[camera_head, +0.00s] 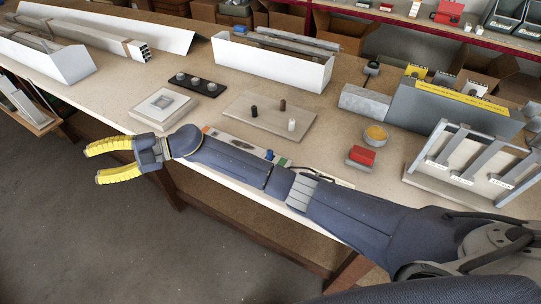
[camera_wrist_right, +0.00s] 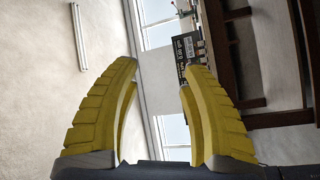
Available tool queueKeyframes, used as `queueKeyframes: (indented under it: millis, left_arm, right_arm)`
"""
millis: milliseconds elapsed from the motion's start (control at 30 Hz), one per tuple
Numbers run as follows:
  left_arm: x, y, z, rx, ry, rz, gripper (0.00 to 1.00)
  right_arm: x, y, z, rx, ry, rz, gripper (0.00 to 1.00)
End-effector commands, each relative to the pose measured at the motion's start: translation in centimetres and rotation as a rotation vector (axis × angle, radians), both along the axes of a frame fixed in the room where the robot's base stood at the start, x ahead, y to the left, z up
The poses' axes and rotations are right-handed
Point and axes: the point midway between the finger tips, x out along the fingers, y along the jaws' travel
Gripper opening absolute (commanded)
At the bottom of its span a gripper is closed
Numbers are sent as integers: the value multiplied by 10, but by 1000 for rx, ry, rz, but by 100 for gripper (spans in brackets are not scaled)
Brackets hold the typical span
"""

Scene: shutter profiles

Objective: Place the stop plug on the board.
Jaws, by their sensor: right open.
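A beige board (camera_head: 240,107) lies in the middle of the bench with a black plug (camera_head: 254,111), a brown plug (camera_head: 282,104) and a white plug (camera_head: 291,125) standing on it. A black strip (camera_head: 211,90) behind it to the left carries several grey round plugs (camera_head: 195,81). I cannot tell which of these is the stop plug. My right gripper (camera_head: 95,164) has yellow fingers and is open and empty, off the bench's front edge, left of the board and apart from it. The right wrist view also shows its spread fingers (camera_wrist_right: 160,68) with nothing between them. My left gripper is not in view.
My right forearm crosses the bench front, partly covering a flat strip of small parts. A white channel (camera_head: 275,66) stands behind the board. A red block (camera_head: 361,156) and a slotted rack (camera_head: 470,165) are at right.

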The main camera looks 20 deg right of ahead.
Motion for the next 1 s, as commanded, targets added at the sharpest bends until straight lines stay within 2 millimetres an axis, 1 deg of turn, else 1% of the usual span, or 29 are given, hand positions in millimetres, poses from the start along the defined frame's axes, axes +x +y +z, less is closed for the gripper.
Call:
queueKeyframes:
  millis: [33, 67, 167, 267, 300, 367, 400, 467, 500, 567, 600, 667, 700, 800, 900, 1000]
  left_arm:
    - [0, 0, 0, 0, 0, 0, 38]
    - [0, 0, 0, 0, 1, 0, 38]
    - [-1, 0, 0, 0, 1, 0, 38]
    - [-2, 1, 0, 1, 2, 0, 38]
    - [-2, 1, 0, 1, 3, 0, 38]
    - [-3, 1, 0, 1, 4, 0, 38]
    - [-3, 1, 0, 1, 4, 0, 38]
    - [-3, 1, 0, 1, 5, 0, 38]
    - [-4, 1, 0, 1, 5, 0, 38]
    - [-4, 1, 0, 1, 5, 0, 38]
    - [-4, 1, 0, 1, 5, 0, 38]
    - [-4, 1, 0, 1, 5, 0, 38]
    - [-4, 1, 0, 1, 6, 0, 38]
    - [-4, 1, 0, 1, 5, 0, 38]
    - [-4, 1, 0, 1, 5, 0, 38]
    - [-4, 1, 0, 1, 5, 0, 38]
  right_arm:
    - [-4, -10, 5, -50, -50, 42, 45]
    - [-7, -15, 7, -83, -78, 70, 45]
    - [-18, -41, 8, -226, -168, 168, 45]
    - [-25, -77, 4, -404, -250, 252, 45]
    - [-25, -93, 1, -481, -277, 278, 45]
    - [-25, -120, -1, -598, -312, 309, 45]
    - [-23, -140, -3, -679, -329, 322, 45]
    - [-20, -171, -4, -805, -349, 334, 45]
    - [-17, -193, -4, -886, -360, 335, 45]
    - [-12, -228, -2, -1011, -368, 327, 45]
    - [-8, -250, 0, -1091, -369, 316, 45]
    - [-3, -283, 5, -1204, -366, 293, 45]
    - [-1, -305, 9, -1274, -360, 274, 45]
    - [5, -352, 21, -1424, -341, 216, 45]
    - [7, -389, 32, -1535, -317, 160, 45]
    - [7, -414, 41, -1610, -295, 115, 45]
